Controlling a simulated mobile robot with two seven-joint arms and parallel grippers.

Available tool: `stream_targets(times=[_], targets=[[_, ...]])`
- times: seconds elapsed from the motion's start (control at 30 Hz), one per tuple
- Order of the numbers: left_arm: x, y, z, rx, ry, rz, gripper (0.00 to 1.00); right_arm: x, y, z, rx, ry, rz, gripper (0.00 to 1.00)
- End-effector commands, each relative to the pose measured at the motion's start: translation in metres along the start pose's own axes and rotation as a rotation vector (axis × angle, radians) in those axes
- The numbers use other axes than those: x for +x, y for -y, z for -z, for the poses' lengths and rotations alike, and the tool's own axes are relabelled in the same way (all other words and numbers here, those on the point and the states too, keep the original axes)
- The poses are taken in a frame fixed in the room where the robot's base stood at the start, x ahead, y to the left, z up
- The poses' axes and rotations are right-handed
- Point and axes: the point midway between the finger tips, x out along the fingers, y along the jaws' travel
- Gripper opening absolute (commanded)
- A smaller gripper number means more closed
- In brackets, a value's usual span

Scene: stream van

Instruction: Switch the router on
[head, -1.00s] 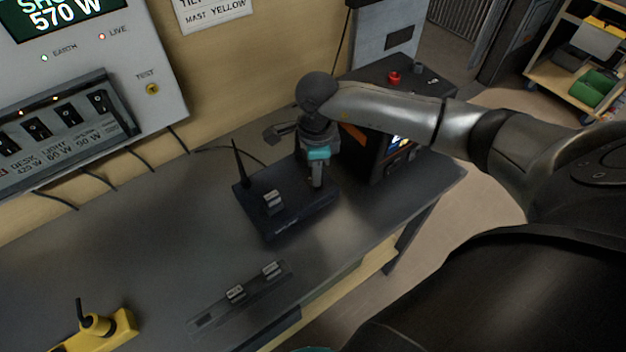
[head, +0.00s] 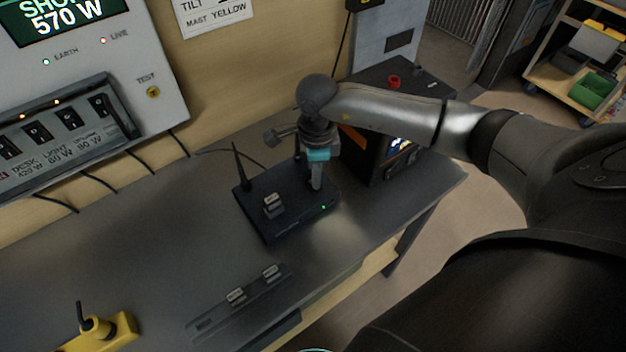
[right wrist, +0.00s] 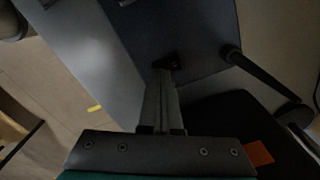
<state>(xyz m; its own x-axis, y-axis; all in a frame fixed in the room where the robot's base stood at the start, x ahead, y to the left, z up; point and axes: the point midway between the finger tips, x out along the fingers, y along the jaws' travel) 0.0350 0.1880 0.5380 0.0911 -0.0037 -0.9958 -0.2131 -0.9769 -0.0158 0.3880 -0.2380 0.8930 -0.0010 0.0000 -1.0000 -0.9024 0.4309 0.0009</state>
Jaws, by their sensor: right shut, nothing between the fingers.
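The router (head: 285,218) is a flat dark box with upright black antennas, lying on the grey bench. A small green light (head: 323,207) glows on its near right edge. A small grey labelled piece (head: 272,205) sits on its top. My right gripper (head: 316,188) points down at the router's right part, shut and empty. In the right wrist view its fingertips (right wrist: 163,72) are at a small dark switch (right wrist: 171,61) on the router (right wrist: 185,30); I cannot tell whether they touch it. My left gripper is not in view.
A black unit with a lit screen (head: 401,142) stands right of the router, close to my arm. A strip with two grey pieces (head: 212,318) lies at the front edge. A yellow object (head: 122,328) is at the lower left. The bench's left middle is clear.

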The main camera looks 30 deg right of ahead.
Motion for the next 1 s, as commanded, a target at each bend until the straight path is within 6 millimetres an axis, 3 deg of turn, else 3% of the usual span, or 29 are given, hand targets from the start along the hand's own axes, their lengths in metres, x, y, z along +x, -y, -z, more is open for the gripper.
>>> stream_targets(times=[0.6,1.0], targets=[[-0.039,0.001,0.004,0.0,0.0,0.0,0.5,-0.054,0.0,0.0,0.0,-0.001,0.001,0.0],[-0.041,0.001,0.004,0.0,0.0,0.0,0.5,-0.057,0.0,0.0,0.0,0.0,0.0,0.0]])
